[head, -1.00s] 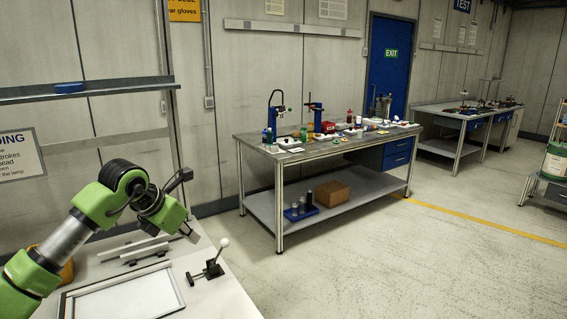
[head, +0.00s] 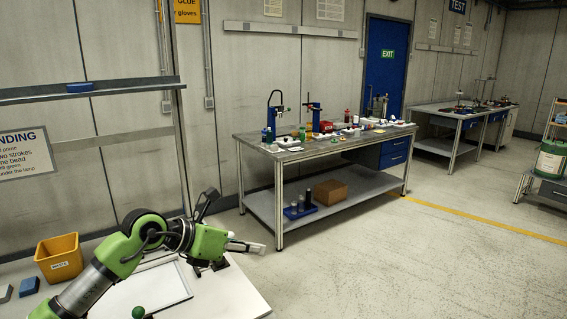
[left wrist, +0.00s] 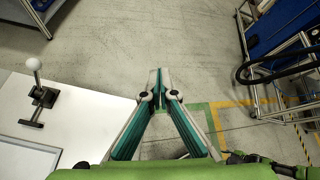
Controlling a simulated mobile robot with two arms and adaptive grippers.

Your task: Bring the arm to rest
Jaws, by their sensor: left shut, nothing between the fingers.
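My left arm comes in from the lower left over the near white bench (head: 235,292). Its gripper (head: 258,248) reaches to the right, at about the bench's right edge in the head view. In the left wrist view the gripper (left wrist: 159,84) has its two fingers meeting at the tips, with nothing between them. Bare floor shows beyond the tips. My right gripper does not show clearly in either view.
A white-knobbed lever stand (left wrist: 37,95) and a framed white panel (left wrist: 25,158) are on the near bench. A yellow bin (head: 60,257) and blue block (head: 29,286) stand at left. A far workbench (head: 300,155) carries several tools. Open floor (head: 370,260) lies right.

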